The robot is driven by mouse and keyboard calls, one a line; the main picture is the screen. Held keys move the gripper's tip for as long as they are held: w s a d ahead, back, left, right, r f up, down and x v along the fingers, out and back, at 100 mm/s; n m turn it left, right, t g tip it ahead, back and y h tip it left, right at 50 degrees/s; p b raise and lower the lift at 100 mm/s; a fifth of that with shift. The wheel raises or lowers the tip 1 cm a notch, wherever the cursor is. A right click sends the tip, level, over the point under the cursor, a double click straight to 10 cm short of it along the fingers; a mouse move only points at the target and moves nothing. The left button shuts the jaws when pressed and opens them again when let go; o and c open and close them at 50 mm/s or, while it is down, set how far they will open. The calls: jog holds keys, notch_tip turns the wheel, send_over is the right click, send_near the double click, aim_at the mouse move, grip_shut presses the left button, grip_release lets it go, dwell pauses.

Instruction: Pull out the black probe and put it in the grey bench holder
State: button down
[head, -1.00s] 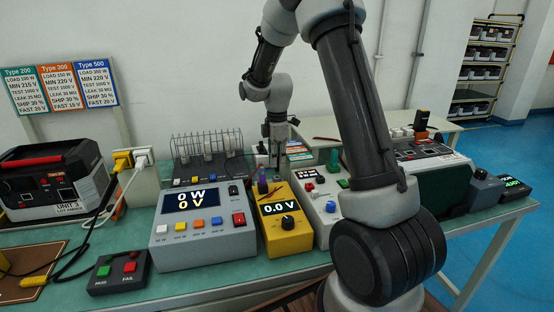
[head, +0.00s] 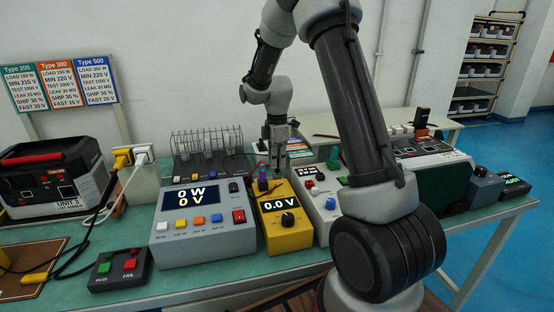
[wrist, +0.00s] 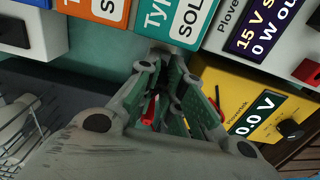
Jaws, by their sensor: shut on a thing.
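My gripper (head: 277,168) is behind the yellow meter, pointing down with its fingers closed together. In the wrist view, the fingers (wrist: 172,105) close on a thin thing that they mostly hide. I cannot make out the black probe's body or tip there. A red piece (wrist: 149,108) shows beside the fingers. The yellow meter (head: 283,221) reads 0.0 V; it also shows in the wrist view (wrist: 225,80). A purple piece (head: 262,181) stands upright at the meter's back edge, left of my gripper. I cannot pick out the grey bench holder for certain.
A grey load box (head: 205,248) with coloured buttons stands left of the meter, and a white box (head: 318,205) stands right. A wire rack (head: 208,148) is behind. A pass/fail box (head: 119,270) sits front left.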

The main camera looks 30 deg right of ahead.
jog(key=shift+f, duration=0.35)
jog(key=c, duration=1.5)
grip_release()
jog(key=shift+o, duration=0.2)
notch_tip(320, 180, up, 12)
jog(key=s+r+m+t, duration=0.1)
jog(key=s+r+m, duration=0.2)
jog(key=s, duration=0.7)
jog(key=s+r+m+t, duration=0.2)
jog(key=s+m, duration=0.5)
jog(key=s, duration=0.4)
jog(key=s+r+m+t, duration=0.1)
jog(key=s+r+m, duration=0.3)
jog(key=s, duration=0.6)
jog(key=shift+s+a+m, duration=0.2)
jog(key=shift+a+m, duration=0.2)
jog(key=shift+m, duration=0.5)
